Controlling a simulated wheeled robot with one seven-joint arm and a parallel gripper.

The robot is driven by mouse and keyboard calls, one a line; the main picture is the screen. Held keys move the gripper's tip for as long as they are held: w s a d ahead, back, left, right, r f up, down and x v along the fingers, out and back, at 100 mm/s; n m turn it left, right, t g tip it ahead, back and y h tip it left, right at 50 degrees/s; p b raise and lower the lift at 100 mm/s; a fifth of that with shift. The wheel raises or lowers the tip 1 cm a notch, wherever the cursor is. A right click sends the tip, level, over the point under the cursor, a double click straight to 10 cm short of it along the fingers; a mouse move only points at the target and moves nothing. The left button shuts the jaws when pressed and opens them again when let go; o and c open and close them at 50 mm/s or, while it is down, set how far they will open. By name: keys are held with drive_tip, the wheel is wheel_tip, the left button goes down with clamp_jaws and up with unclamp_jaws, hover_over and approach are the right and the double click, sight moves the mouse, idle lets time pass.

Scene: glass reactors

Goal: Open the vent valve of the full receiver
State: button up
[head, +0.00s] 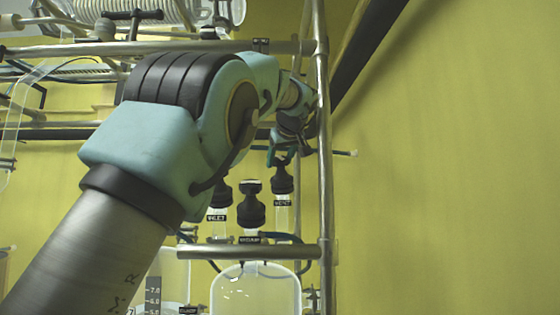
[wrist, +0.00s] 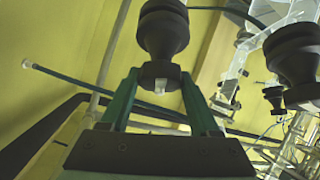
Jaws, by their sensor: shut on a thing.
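The glass receiver (head: 255,290) stands below the frame bar, with several black valve knobs above it. The right black knob (head: 283,179) sits on a clear stem with a small label too blurred to read surely. My gripper (head: 280,158) is at the top of this knob. In the wrist view, the two green fingers of my gripper (wrist: 160,78) close on a black knob (wrist: 163,30), which lies between their tips. The liquid level in the receiver is hard to make out.
A middle knob (head: 251,205) and a left knob (head: 220,190), labelled INLET, stand close by. A vertical metal post (head: 323,180) is just right of my gripper. A graduated vessel (head: 172,275) is at lower left. The yellow wall side at right is free.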

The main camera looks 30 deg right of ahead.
idle(0.4)
drive_tip(key=o, duration=1.4)
drive_tip(key=shift+c, duration=0.2)
drive_tip(key=b+v, duration=0.3)
drive_tip(key=v, duration=0.8)
drive_tip(key=shift+d, duration=0.1)
